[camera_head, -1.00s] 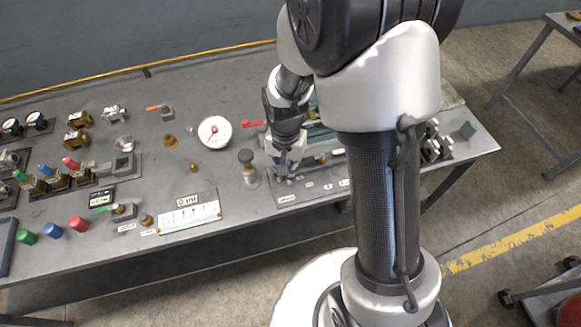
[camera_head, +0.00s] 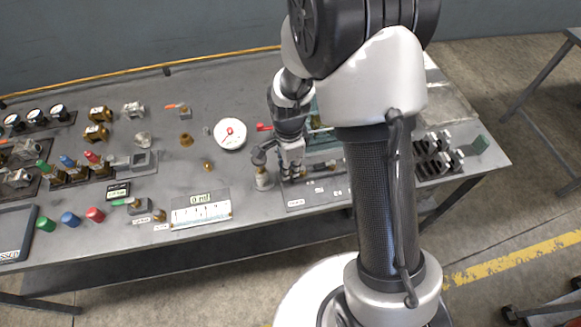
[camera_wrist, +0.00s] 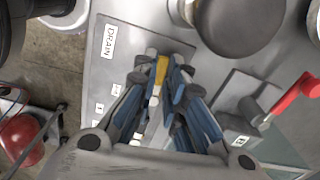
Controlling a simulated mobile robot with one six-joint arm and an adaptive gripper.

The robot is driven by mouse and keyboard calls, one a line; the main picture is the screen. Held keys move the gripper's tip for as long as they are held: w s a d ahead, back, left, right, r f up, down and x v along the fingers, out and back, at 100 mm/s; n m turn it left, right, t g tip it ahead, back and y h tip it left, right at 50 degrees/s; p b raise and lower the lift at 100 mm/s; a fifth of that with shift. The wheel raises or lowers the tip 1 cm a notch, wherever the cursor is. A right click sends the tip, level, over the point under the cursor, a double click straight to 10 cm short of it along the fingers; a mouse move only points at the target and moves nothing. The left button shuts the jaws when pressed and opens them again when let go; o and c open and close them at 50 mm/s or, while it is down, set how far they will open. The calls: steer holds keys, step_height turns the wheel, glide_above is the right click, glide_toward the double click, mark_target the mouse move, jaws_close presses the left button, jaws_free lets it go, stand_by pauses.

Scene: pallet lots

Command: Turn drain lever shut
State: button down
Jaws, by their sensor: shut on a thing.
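The drain lever (camera_wrist: 162,70) shows in the wrist view as a yellow strip between my fingers, beside the DRAIN label (camera_wrist: 109,41). My gripper (camera_wrist: 158,85) is shut on it, with blue-grey fingers on either side. The fingers hide much of the lever and its valve body, so its exact angle is hard to tell. In the head view my gripper (camera_head: 290,176) is down at the front part of the bench, just behind a small label plate (camera_head: 296,203). My arm covers part of that area.
A grey round-topped post (camera_head: 262,178) stands close left of my gripper. A red-handled lever (camera_head: 264,127) is behind it and also shows in the wrist view (camera_wrist: 292,96).

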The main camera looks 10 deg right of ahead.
steer(key=shift+w+m, duration=0.2)
steer(key=shift+m, duration=0.3)
steer(key=c, duration=1.7)
jaws_free()
steer(key=shift+o, duration=0.2)
step_height(320, 180, up, 12)
